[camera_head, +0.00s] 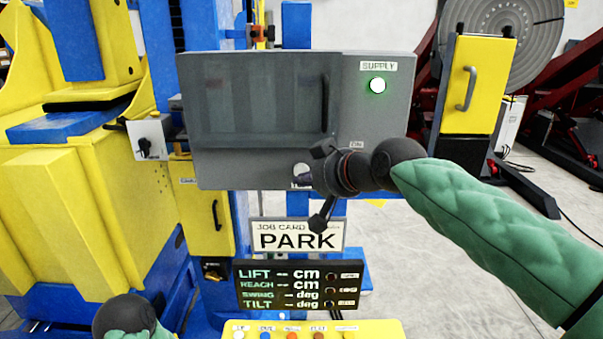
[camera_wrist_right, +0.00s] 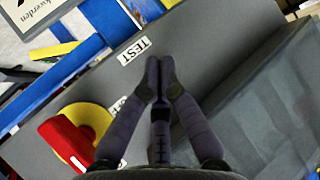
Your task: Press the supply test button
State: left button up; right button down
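The grey control cabinet (camera_head: 225,165) has a lit green lamp (camera_head: 377,85) under a SUPPLY label (camera_head: 378,66). My right gripper (camera_head: 304,180) is at the cabinet's lower edge, left of the red switch, which its wrist hides in the head view. In the right wrist view its fingers (camera_wrist_right: 160,70) are together with nothing between them, and their tips are close to the TEST label (camera_wrist_right: 134,50). I cannot tell whether the tips touch the panel. My left gripper is out of view.
A red handle on a yellow disc (camera_wrist_right: 98,118) is beside the right fingers. Below the cabinet are a PARK job card (camera_head: 297,236), a black readout (camera_head: 300,286) and a yellow button box (camera_head: 375,329). Yellow and blue machine parts (camera_head: 60,215) stand at left.

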jog(key=s+b, duration=0.1)
jog(key=s, duration=0.4)
dwell(0.5)
dwell(0.5)
